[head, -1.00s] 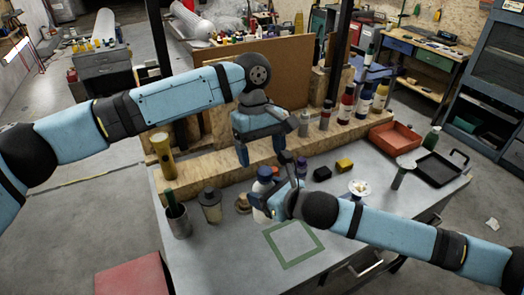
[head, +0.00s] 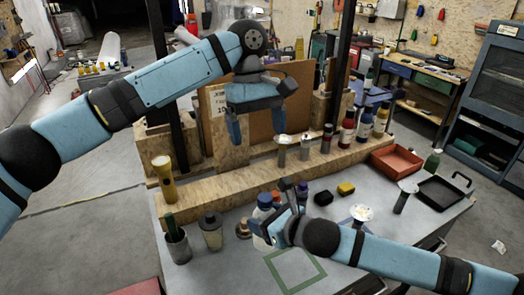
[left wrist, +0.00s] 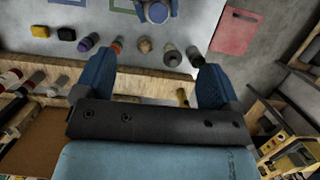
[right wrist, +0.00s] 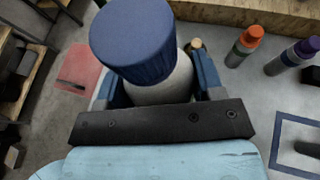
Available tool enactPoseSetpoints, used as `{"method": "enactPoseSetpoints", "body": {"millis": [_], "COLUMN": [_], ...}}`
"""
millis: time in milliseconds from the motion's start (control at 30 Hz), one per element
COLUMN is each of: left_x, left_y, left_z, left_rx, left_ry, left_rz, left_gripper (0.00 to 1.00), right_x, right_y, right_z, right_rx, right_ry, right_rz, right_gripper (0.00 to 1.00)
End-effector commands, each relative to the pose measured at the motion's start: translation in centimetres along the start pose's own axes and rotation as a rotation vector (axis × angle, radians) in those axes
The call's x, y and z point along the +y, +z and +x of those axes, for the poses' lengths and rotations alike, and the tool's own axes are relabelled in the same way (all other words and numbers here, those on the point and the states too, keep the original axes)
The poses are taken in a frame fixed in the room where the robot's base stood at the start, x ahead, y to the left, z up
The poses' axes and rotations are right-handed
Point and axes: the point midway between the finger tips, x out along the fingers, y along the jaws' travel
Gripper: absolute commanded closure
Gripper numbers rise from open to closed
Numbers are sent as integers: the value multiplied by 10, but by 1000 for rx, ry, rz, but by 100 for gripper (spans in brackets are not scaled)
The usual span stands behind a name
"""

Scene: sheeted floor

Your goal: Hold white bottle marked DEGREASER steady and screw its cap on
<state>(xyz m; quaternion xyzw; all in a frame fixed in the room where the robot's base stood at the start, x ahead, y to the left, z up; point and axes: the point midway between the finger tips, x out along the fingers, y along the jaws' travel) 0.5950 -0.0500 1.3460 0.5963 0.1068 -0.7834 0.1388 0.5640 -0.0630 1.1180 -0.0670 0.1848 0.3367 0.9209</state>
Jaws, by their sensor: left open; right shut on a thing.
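The white bottle (head: 260,240) has a blue cap (head: 265,199) on its top; no DEGREASER marking is readable. In the right wrist view, the blue cap (right wrist: 133,42) sits over the white bottle body (right wrist: 165,86); how tightly it is seated I cannot tell. My right gripper (head: 272,234) is shut around the bottle body, and it hides whether the base touches the table. My left gripper (head: 257,130) is open and empty, well above the bottle. In the left wrist view, the cap (left wrist: 157,12) lies beyond its open fingers (left wrist: 152,68).
A wooden ledge (head: 220,193) with several bottles runs behind the bottle. A dark pot (head: 178,246), a grey canister (head: 211,234) and a tan object (head: 243,230) stand to the left. A green square outline (head: 295,270) is clear. A red tray (head: 397,160) is at right.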

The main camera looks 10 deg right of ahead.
Motion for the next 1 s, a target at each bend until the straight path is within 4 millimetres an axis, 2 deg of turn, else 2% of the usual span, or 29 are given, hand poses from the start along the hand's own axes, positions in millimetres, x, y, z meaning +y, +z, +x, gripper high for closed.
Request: {"method": "enactPoseSetpoints", "body": {"millis": [200, 767, 867, 1000], "left_x": [-1, -1, 1, 12], "left_y": [-1, -2, -3, -7], "left_z": [-14, -13, -8, 14], "left_rx": [1, 1, -5, -24], "left_ry": [-1, -1, 27, 169], "left_rz": [-2, -3, 4, 33], "left_gripper": [11, 11, 11, 11], "right_x": [0, -1, -1, -1], "right_y": [1, 2, 1, 1], "right_z": [0, 0, 0, 0], "right_rx": [-2, -3, -3, -3], "right_ry": [0, -1, -1, -1], "right_rz": [-1, -1, -1, -1], "right_gripper": [100, 100, 100, 100]}}
